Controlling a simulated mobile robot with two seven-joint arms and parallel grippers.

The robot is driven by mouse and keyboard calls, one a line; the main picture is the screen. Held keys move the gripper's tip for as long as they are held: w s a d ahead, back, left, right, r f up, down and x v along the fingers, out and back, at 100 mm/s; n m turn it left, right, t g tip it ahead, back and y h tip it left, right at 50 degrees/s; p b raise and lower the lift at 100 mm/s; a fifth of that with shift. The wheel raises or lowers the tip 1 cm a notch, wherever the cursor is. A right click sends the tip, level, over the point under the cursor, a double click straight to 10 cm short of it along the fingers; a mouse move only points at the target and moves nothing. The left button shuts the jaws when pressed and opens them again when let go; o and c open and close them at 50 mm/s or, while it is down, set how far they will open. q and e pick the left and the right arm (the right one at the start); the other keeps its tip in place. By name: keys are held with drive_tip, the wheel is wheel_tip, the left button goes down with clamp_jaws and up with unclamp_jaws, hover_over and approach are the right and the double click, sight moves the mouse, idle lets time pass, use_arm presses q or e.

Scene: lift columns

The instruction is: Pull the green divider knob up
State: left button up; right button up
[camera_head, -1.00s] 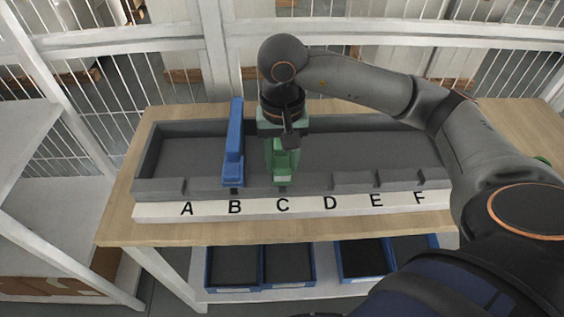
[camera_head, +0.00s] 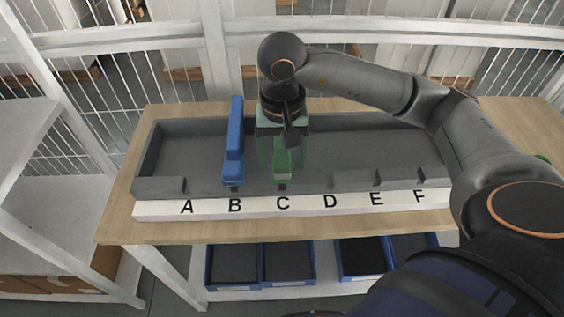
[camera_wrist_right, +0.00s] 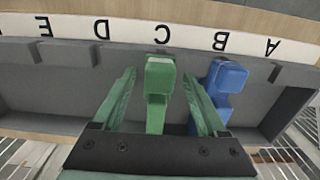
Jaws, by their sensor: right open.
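The green divider (camera_head: 283,162) stands at the letter C in the grey trough (camera_head: 350,190). Its knob (camera_wrist_right: 160,72) shows in the right wrist view. My right gripper (camera_head: 283,155) points down over it, open. In the right wrist view its two green fingers (camera_wrist_right: 161,100) stand on either side of the divider, with a gap visible on each side. The gripper partly hides the divider in the head view. My left gripper is not in view.
A blue divider (camera_head: 234,145) stands at B, close beside my gripper; it also shows in the wrist view (camera_wrist_right: 222,85). The trough from D to F is empty. Blue bins (camera_head: 288,264) sit on the shelf below the wooden table (camera_head: 120,215).

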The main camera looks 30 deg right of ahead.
sight(283, 161)
drive_tip(key=shift+r+p, duration=2.4)
drive_tip(key=shift+r, duration=2.15)
